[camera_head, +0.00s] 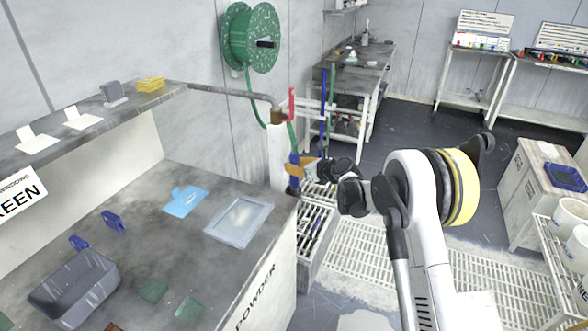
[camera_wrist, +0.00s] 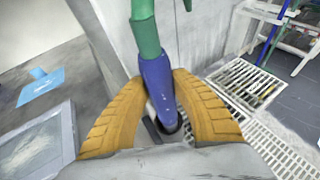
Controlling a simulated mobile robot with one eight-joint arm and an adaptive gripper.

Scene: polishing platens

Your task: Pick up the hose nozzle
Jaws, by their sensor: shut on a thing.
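The hose nozzle (camera_wrist: 158,84) is a blue piece on the end of a green hose (camera_wrist: 144,32) in the wrist view. My gripper (camera_wrist: 172,78) has its two yellow ridged fingers closed around it, one on each side. The nozzle's lower end points down, with a dark opening. In the head view the nozzle (camera_head: 294,169) shows as a small blue piece left of my gripper (camera_head: 303,166), beside a white post. The fingers partly hide it there.
A grey workbench (camera_head: 240,285) with a tray (camera_head: 238,222) and a blue cloth (camera_head: 185,201) lies to the left. A green hose reel (camera_head: 249,38) hangs on the wall. A pipe with red and blue parts stands by the post (camera_head: 281,155). A floor grate (camera_head: 350,250) lies below.

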